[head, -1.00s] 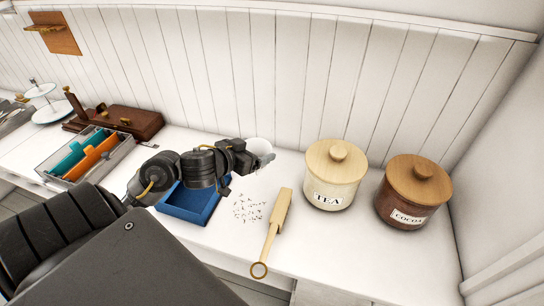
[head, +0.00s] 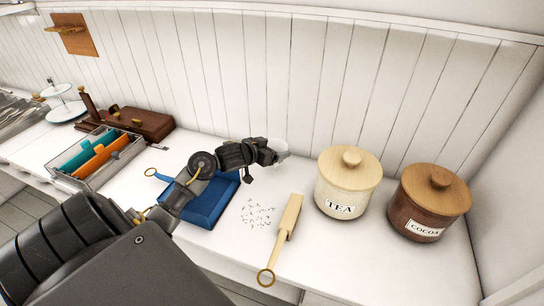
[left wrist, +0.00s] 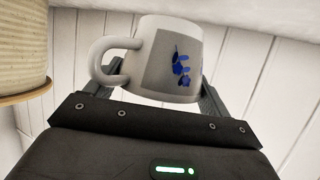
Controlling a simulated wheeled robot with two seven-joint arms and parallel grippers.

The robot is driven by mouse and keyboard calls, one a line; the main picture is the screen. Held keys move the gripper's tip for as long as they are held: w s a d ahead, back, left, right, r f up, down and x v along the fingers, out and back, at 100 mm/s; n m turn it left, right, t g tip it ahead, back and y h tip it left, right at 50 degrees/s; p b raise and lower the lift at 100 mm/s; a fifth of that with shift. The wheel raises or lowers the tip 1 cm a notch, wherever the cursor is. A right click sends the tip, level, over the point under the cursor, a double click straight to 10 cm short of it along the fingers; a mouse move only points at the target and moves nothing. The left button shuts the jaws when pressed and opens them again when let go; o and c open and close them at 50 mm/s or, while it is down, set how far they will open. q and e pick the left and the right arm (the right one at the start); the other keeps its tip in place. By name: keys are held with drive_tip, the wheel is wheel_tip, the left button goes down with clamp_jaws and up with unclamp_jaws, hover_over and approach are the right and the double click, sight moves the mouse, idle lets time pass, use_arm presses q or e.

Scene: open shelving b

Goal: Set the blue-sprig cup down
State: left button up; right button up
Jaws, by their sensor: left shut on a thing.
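The blue-sprig cup (head: 281,148) is white and held off the end of my left gripper (head: 268,153), near the back wall and left of the tea jar. In the left wrist view the cup (left wrist: 180,55) fills the space between the fingers of my left gripper (left wrist: 155,85). Its handle points left and its blue sprig faces the camera. The gripper is shut on the cup. In the head view the gripper partly hides the cup, and I cannot tell whether its base touches the counter. My right gripper is not in view.
A tea jar (head: 347,185) and a cocoa jar (head: 429,205) stand at the right. A wooden brush (head: 287,228) lies beside scattered dark bits (head: 257,214). A blue dustpan (head: 208,205) lies under my arm. A grey caddy (head: 82,172) stands left. White counter (head: 375,255) is bare in front of the jars.

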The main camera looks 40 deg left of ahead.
use_arm(q)
drive_tip(key=shift+a+f, duration=0.1)
drive_tip(key=shift+f, duration=0.05)
drive_tip(key=shift+w+f, duration=0.15)
drive_tip(key=shift+f, duration=1.5)
drive_tip(key=shift+f, duration=0.15)
drive_tip(key=o, duration=1)
drive_tip(key=shift+r, duration=0.2)
drive_tip(key=v, duration=1.2)
drive_tip(key=shift+p, duration=0.3)
